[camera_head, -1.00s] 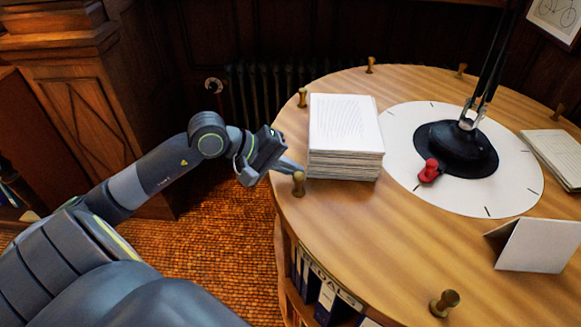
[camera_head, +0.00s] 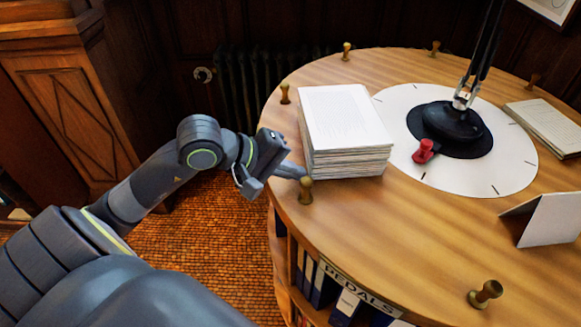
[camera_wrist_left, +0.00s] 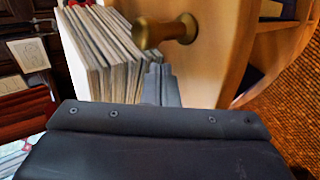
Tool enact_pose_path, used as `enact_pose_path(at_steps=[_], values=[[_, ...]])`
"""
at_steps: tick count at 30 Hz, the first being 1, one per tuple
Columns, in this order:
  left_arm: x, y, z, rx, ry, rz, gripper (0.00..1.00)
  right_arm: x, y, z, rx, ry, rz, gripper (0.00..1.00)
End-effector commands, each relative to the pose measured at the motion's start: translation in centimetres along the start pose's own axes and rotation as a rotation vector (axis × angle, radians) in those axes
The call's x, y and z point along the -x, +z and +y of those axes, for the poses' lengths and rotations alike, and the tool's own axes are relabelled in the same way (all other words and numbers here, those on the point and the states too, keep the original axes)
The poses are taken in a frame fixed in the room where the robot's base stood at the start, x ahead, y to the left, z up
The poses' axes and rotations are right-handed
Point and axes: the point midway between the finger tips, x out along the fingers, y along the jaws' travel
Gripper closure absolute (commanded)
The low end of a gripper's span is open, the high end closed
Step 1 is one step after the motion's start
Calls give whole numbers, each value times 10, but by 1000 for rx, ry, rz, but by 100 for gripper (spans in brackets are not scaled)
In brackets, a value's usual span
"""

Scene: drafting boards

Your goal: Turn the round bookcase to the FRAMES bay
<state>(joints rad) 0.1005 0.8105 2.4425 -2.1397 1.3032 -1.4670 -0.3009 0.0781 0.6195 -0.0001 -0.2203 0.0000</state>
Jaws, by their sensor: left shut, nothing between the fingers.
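The round bookcase (camera_head: 420,225) has a wooden top with brass knobs around its rim. A bay label reading PEDALS (camera_head: 362,288) shows on its near left side, above blue binders; no FRAMES label is in view. My left gripper (camera_head: 296,172) is shut and empty at the left rim, its fingertips right beside a brass knob (camera_head: 305,190). The wrist view shows the shut fingers (camera_wrist_left: 163,85) close to that knob (camera_wrist_left: 168,32); I cannot tell whether they touch. A white dial (camera_head: 515,170) with tick marks and a red pointer (camera_head: 424,150) surrounds the lamp base. My right gripper is out of view.
A paper stack (camera_head: 345,125) stands on the top close to the fingers. A black lamp (camera_head: 455,125), a folded card (camera_head: 548,220) and a pad (camera_head: 548,125) are also on it. A radiator (camera_head: 245,90) and wooden cabinet (camera_head: 65,125) stand behind. Open carpet (camera_head: 215,235) lies left.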

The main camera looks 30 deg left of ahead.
Motion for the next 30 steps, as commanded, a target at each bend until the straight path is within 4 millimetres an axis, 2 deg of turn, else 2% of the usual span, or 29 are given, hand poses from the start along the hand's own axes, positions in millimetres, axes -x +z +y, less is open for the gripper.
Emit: enact_pose_path(at_steps=[5,15,24,30], values=[[0,2,1,1,2,0,100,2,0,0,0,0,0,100],[-2,32,6,26,5,24,100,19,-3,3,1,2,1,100],[-3,49,8,39,8,39,100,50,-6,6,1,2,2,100],[-5,57,7,43,1,51,100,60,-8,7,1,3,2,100]])
